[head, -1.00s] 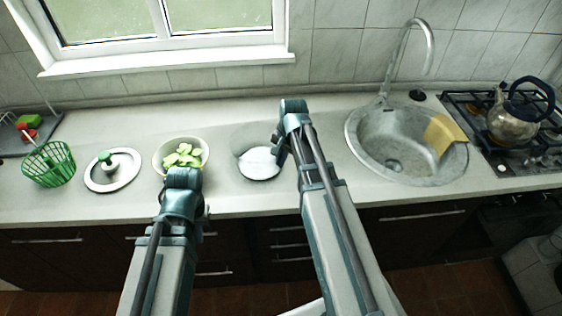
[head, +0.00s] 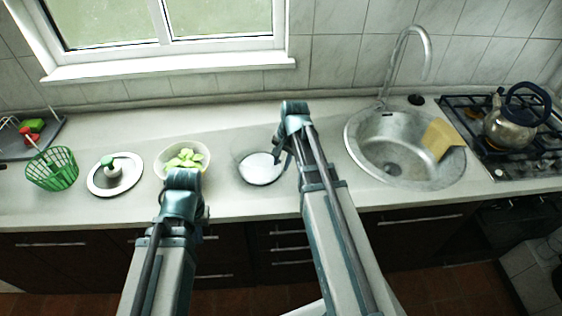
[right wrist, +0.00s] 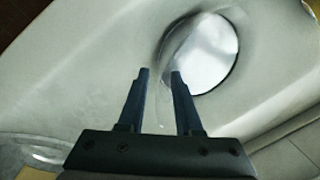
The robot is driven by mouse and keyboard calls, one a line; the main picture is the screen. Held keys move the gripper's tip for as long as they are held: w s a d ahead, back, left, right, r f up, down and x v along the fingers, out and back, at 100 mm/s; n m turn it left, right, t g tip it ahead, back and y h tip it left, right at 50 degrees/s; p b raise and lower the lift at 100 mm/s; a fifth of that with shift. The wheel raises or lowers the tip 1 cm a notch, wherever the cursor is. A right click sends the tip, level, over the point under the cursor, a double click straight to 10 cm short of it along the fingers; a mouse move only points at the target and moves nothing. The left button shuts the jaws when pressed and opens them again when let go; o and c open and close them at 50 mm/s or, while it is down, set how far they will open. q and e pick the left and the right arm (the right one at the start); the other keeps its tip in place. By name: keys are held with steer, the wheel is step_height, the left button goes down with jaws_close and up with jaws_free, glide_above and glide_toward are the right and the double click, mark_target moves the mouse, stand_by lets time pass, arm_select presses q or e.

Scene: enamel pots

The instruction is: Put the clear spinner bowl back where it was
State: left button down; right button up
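The clear spinner bowl (head: 243,150) stands on the counter, left of the sink, with a pale round base (head: 260,169). In the right wrist view the bowl (right wrist: 205,52) is at the upper right. My right gripper (head: 282,154) is at the bowl's right edge. In the right wrist view its fingers (right wrist: 160,72) are apart, with the tips at the bowl's near edge. I cannot tell whether the thin clear wall lies between them. My left gripper (head: 184,190) is low in front of the bowl of green pieces; its fingers are hidden behind its wrist.
Left of the clear bowl are a white bowl of green pieces (head: 203,153), a round lid with a green knob (head: 97,184) and a green basket (head: 52,170). The sink (head: 375,150) with a yellow cloth (head: 441,138) and the stove with a kettle (head: 510,132) are right.

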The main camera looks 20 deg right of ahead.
step_height(320, 180, up, 10)
steer(key=s+d+p, duration=0.1)
steer(key=p, duration=0.8)
steer(key=s+a+n+g+h, duration=0.1)
steer(key=s+a+n+h, duration=0.1)
steer(key=s+a+n, duration=1.2)
steer(key=s+a, duration=0.2)
steer(key=a, duration=0.3)
steer(key=shift+a+f+g, duration=0.15)
steer(key=shift+a+g, duration=0.2)
steer(key=shift+g, duration=0.05)
step_height(320, 180, down, 5)
steer(key=b, duration=0.4)
steer(key=shift+r+b, duration=0.2)
steer(key=shift+b, duration=0.15)
